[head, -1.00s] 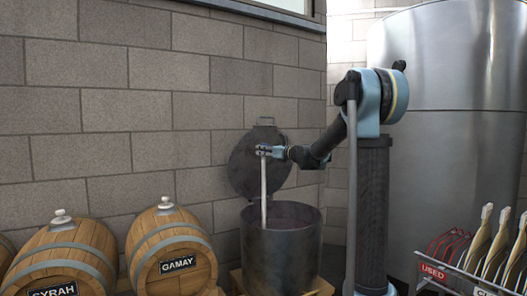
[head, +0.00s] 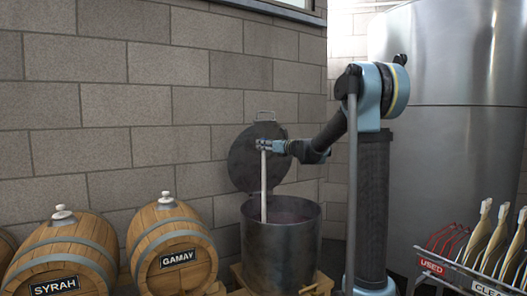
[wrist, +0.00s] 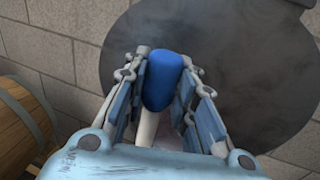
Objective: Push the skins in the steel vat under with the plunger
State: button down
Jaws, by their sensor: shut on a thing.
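The steel vat (head: 282,250) stands against the wall with its round lid (head: 250,160) tipped up behind it. Purple skins (head: 288,211) show inside near the rim. The plunger (head: 263,188) is a pale, upright pole whose lower end goes down into the vat; its foot is hidden by the vat wall. My gripper (head: 264,146) is shut on the top of the plunger, above the vat opening. In the wrist view, a blue plunger grip (wrist: 166,78) sits between the two fingers of my gripper (wrist: 167,90), and the dark lid fills the background.
Two wooden barrels stand left of the vat, labelled GAMAY (head: 172,247) and SYRAH (head: 60,262). A rack with signs USED (head: 432,267) and CLEAN is at lower right. A large steel tank (head: 455,140) stands behind it.

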jog(key=shift+r, duration=5.4)
notch_tip(320, 180, up, 9)
jog(key=shift+w, duration=0.1)
